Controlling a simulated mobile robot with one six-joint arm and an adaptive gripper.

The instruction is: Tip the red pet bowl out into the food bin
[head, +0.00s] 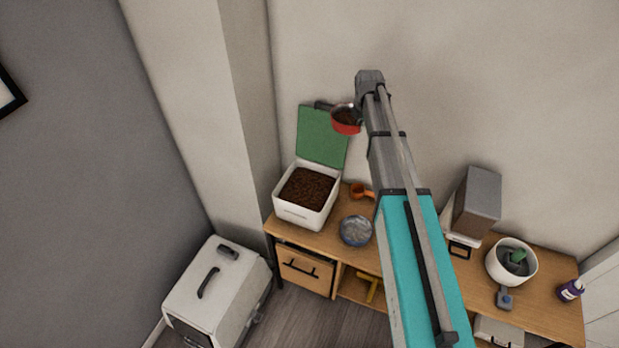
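The red pet bowl (346,127) is in the air at the end of my arm, with brown kibble in it, looking roughly level or only slightly tilted. My gripper (333,107) is at its rim and appears shut on it; the fingertips are small and partly hidden. The food bin (305,215) is a white box on the wooden bench, full of brown kibble. Its green lid (321,138) stands open at the back. In the picture the bowl overlaps the lid's upper right edge, above and right of the bin's opening.
An orange scoop (361,191) and a grey metal bowl (355,231) stand right of the bin on the bench (330,240). Further right are a brown-grey box (478,203), a white pot (497,268) and a purple bottle (570,291). A white carrier (205,300) stands at lower left.

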